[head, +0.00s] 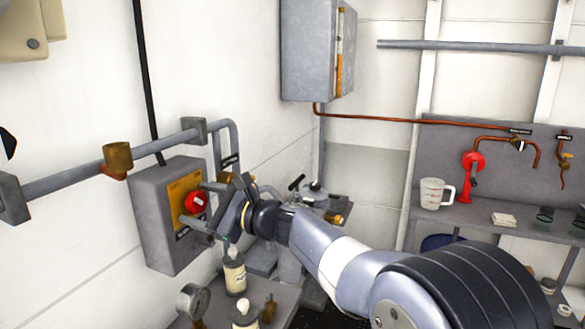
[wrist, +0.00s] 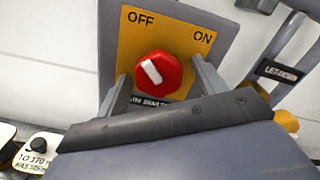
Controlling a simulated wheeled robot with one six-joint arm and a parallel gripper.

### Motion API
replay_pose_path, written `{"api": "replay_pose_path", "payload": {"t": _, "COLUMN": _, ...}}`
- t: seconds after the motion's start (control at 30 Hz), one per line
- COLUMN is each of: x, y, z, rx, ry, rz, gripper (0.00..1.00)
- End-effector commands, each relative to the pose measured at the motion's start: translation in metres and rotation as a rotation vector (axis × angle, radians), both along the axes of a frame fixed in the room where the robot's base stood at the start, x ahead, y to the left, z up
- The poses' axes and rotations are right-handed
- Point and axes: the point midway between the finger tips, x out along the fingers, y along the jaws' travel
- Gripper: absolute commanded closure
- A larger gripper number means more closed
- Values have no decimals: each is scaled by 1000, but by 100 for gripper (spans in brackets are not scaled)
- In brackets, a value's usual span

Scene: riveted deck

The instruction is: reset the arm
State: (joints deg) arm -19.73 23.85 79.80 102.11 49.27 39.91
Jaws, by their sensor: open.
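My arm reaches in from the lower right of the head view. My gripper (head: 196,206) is open in front of a grey wall box (head: 156,219) with a yellow plate and a red knob (head: 196,201). In the wrist view the red knob (wrist: 158,73) shows between the two fingers of my gripper (wrist: 161,77), which stand apart on either side. I cannot tell how close the tips are to the plate. The knob's white bar tilts up and left, towards OFF on the yellow plate (wrist: 172,32); ON is at the right.
A pipe (head: 65,183) with a brass fitting runs along the wall above the box. Bottles (head: 235,272) and a gauge (head: 193,301) stand on a low surface below my gripper. A shelf at the right holds a measuring jug (head: 436,193). A grey cabinet (head: 311,50) hangs above.

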Motion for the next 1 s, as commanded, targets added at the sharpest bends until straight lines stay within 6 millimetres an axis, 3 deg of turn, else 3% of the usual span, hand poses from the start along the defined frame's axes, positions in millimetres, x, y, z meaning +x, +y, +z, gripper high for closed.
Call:
{"api": "replay_pose_path", "payload": {"t": 0.67, "x": -1, "y": 0, "z": 3, "rx": 140, "ry": 340, "rz": -1, "gripper": 34}}
{"api": "replay_pose_path", "payload": {"t": 0.8, "x": -8, "y": -16, "z": -2, "rx": 138, "ry": 334, "rz": -2, "gripper": 34}}
{"api": "replay_pose_path", "payload": {"t": 1.0, "x": -11, "y": -23, "z": -1, "rx": 139, "ry": 334, "rz": -1, "gripper": 34}}
